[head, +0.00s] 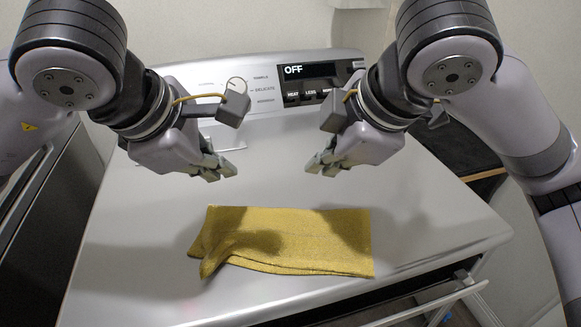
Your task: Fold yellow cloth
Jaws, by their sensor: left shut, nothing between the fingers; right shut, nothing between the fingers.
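The yellow cloth (300,240) lies on the washer's top (130,250), near its front edge. It is in layers, with a long flat shape. Its left end is rumpled, with a flap hanging toward the front left; its right end is straight and flat. My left gripper (222,172) is shut and empty above and behind the cloth's left part. My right gripper (318,168) is shut and empty above and behind the cloth's right part. Both are apart from the cloth, with their fingertips pointing toward each other. Both cast shadows on the cloth and the lid.
The washer's control panel (270,82) stands behind the grippers, with a dial (237,85) and a display (307,71) reading OFF. A dark appliance (45,235) stands at the left. An open drawer or door (430,303) shows below the front edge. The lid around the cloth is clear.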

